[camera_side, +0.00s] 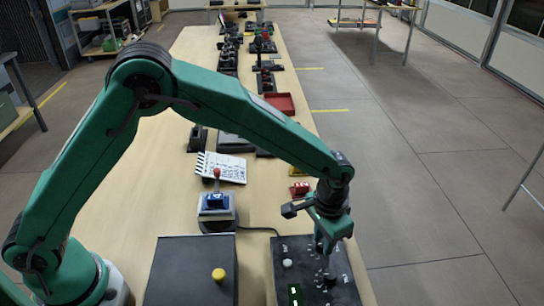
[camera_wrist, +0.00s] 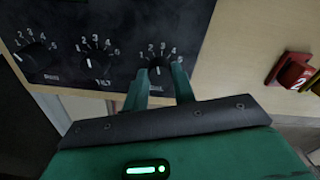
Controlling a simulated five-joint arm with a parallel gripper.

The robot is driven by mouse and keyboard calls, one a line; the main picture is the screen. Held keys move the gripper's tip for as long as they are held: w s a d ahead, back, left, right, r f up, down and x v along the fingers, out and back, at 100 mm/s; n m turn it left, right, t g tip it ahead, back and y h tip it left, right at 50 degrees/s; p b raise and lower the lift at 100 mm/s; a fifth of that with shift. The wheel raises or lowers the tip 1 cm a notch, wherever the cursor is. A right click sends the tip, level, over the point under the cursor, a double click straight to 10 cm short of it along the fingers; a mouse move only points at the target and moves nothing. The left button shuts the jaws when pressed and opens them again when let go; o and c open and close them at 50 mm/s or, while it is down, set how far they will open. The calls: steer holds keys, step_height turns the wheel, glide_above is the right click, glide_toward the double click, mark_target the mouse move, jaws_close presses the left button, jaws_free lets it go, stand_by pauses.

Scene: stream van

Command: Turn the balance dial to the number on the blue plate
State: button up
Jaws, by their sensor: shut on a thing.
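My gripper (camera_side: 325,246) points down at a dark control panel (camera_side: 284,252) in the side view. In the wrist view its two fingers (camera_wrist: 159,78) are shut on the right-hand dial (camera_wrist: 158,70), one on each side. The white mark on that dial points up, near the 3.
The wrist view shows a middle dial (camera_wrist: 95,66) marked TILT and a left dial (camera_wrist: 35,57). A red plate (camera_wrist: 294,70) with a 2 lies right of the panel.

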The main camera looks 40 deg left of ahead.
steer(key=m, duration=0.4)
steer(key=shift+a+f+m, duration=0.1)
steer(key=shift+a+m, duration=0.15)
steer(key=shift+m, duration=0.05)
steer(key=m, duration=0.4)
steer(key=shift+g, duration=0.3)
steer(key=shift+m, duration=0.3)
steer(key=o, duration=1)
steer(key=shift+d, duration=0.1)
steer(key=shift+d, duration=0.1)
